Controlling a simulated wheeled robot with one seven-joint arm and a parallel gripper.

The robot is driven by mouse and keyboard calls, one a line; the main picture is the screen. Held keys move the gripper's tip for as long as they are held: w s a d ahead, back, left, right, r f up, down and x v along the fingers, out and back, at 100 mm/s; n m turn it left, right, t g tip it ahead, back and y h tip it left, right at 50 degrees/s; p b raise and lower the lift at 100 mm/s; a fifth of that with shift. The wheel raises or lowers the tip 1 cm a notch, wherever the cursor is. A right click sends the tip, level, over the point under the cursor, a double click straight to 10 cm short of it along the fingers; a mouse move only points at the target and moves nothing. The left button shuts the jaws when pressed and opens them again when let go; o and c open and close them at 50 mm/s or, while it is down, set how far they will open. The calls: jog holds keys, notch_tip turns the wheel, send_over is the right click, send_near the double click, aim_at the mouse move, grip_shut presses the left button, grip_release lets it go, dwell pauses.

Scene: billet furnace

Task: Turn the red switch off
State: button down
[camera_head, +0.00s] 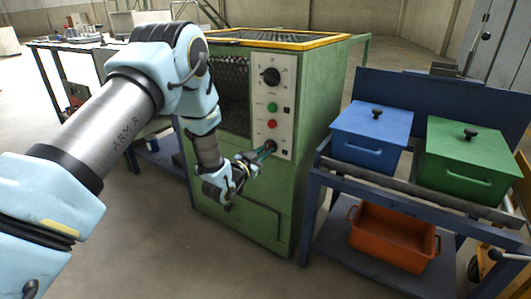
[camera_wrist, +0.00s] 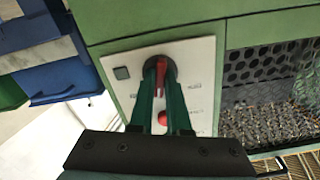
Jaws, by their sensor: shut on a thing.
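The red switch (camera_wrist: 160,72) is a red handle on a round dark base, set in the white control panel (camera_wrist: 120,57) of the green furnace cabinet (camera_head: 321,120). My gripper (camera_wrist: 161,80) has its two green fingers closed on the red handle, one on each side. The handle lies roughly along the fingers in the wrist view. In the head view my gripper (camera_head: 266,150) reaches the lower part of the panel (camera_head: 285,88), and the fingers mostly hide the switch there.
Above the switch on the panel are a red button (camera_head: 272,124), a green button (camera_head: 272,107) and a black knob (camera_head: 271,77). To the right, a blue bench (camera_head: 340,172) carries a blue box (camera_head: 370,135) and a green box (camera_head: 470,160). An orange bin (camera_head: 393,240) sits below.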

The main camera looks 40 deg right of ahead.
jog(key=shift+n+b, duration=0.8)
jog(key=shift+n, duration=5.4)
jog(key=shift+f, duration=0.1)
jog(key=c, duration=0.9)
grip_release()
jog(key=v, duration=1.1)
jog(key=shift+p, duration=0.35)
